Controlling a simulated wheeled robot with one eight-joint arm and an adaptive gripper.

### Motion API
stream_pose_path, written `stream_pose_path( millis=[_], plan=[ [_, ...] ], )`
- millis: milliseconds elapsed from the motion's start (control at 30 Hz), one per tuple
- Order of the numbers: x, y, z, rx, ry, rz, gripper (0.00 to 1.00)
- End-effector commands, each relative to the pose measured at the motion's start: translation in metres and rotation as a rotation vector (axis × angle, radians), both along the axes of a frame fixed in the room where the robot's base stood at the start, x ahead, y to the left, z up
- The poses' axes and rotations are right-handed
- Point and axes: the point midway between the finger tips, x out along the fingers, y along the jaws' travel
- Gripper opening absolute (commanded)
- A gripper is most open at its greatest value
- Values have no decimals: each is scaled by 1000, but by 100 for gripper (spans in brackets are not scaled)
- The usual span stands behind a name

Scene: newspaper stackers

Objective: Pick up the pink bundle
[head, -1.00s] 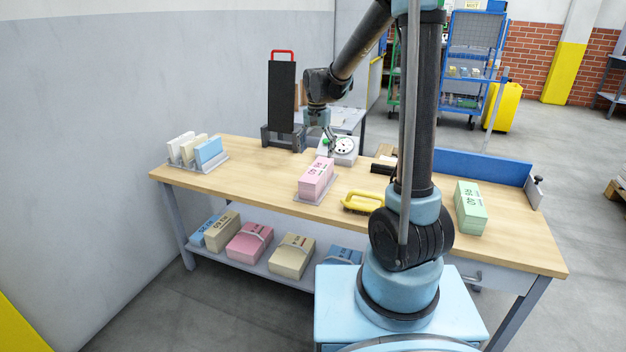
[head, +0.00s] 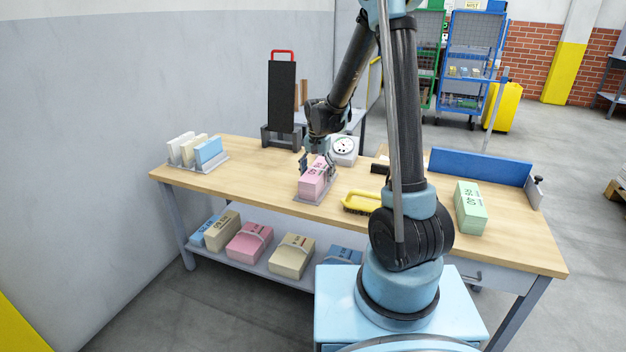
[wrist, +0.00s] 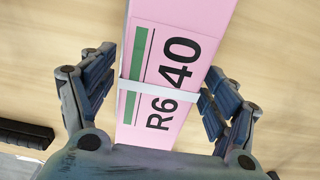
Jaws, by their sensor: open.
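The pink bundle (head: 313,180) lies on a small grey tray (head: 322,199) on the wooden bench. My gripper (head: 318,165) is at the far part of the bundle, one finger on each side. In the wrist view my gripper (wrist: 160,92) is open, with a gap on the left of the bundle and the right finger close to its side. Whether that finger touches cannot be told.
A yellow-handled brush (head: 360,203) lies right of the bundle. A white dial device (head: 344,148) stands behind it. A green bundle (head: 469,208) lies at the right. A holder with upright pads (head: 207,152) is at the left. More bundles, including another pink one (head: 249,243), sit on the lower shelf.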

Motion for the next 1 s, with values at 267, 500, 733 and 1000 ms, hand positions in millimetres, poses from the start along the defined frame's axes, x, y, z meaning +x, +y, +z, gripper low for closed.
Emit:
stream_pose_path(
  millis=[267,500,733,1000],
  plan=[
    [0,0,-3,0,0,0,80],
    [0,0,-3,0,0,1,30],
    [0,1,-2,0,0,1,0],
    [0,1,2,0,0,2,0]
  ],
)
